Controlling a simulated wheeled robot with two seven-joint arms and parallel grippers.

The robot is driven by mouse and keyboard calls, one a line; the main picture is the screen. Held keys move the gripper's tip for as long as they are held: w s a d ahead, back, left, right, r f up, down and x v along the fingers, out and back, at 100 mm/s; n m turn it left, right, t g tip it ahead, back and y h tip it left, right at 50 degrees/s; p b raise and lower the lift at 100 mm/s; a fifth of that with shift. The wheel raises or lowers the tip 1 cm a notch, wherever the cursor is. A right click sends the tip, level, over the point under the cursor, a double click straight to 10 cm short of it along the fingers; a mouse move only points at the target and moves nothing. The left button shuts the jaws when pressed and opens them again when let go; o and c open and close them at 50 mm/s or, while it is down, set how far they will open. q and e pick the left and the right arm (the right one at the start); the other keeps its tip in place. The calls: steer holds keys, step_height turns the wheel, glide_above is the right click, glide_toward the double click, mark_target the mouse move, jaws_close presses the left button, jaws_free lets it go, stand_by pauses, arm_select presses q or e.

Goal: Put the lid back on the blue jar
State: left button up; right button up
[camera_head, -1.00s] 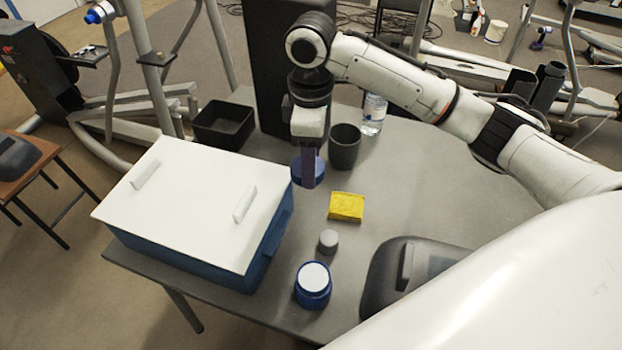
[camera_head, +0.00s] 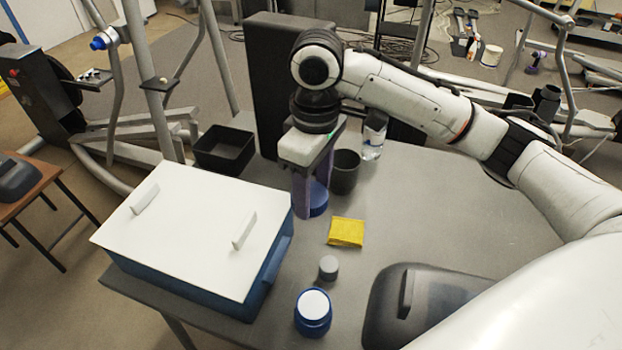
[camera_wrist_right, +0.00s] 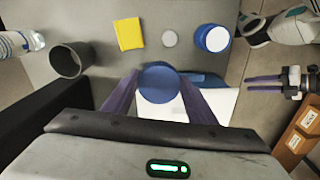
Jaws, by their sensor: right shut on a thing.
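The blue jar (camera_head: 313,318) stands upright near the front edge of the grey table, its white top uncovered. It also shows in the wrist view (camera_wrist_right: 213,39). My right gripper (camera_head: 311,205) is shut on the round blue lid (camera_head: 319,199), well behind the jar. In the wrist view the lid (camera_wrist_right: 158,82) sits between the purple fingers. I cannot tell exactly how high the lid is above the table. My left gripper (camera_wrist_right: 264,87) shows only in the wrist view, at the right, with its fingers apart and empty.
A white-lidded blue box (camera_head: 200,225) stands left of the jar. A small grey cylinder (camera_head: 328,267) and a yellow block (camera_head: 346,232) lie between lid and jar. A dark cup (camera_head: 345,175) and bottle (camera_head: 373,140) are behind. A dark mask (camera_head: 405,300) lies right of the jar.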

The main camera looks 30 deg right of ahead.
steer(key=s+a+r+m, duration=0.1)
steer(key=s+m, duration=0.5)
steer(key=shift+s+a, duration=0.2)
steer(key=shift+s, duration=0.2)
steer(key=shift+s, duration=0.1)
